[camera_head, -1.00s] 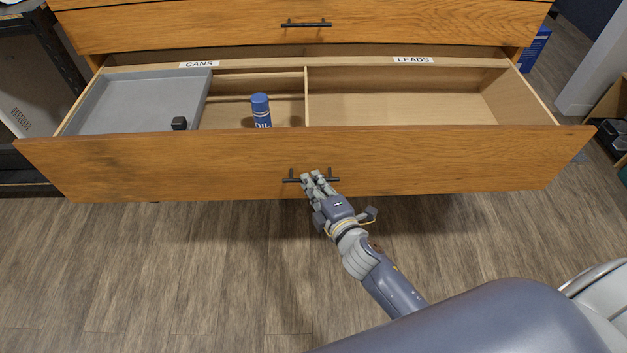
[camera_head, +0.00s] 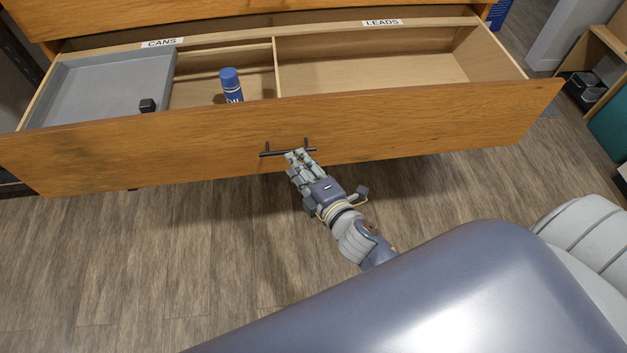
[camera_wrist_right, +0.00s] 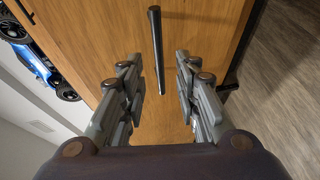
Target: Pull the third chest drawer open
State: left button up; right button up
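The wide wooden drawer (camera_head: 420,118) stands pulled far out of the chest, its inside in view. Its dark bar handle (camera_head: 270,154) is at the middle of the front panel. My right gripper (camera_head: 298,155) is at the handle. In the right wrist view, the fingers of my right gripper (camera_wrist_right: 160,66) are spread apart, with the handle (camera_wrist_right: 156,35) running between and beyond the fingertips. Neither finger visibly presses on it. My left gripper is out of view.
The drawer holds a grey tray (camera_head: 105,85) with a small black block (camera_head: 148,105), and a blue can (camera_head: 230,84). Labels read CANS (camera_head: 162,43) and LEADS (camera_head: 382,22). Wooden floor (camera_head: 150,270) is clear before the drawer. Shelving (camera_head: 605,45) stands at right.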

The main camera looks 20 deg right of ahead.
jog(key=a+v, duration=0.1)
jog(key=v, duration=0.6)
jog(key=shift+s+d, duration=0.25)
jog(key=shift+d, duration=0.25)
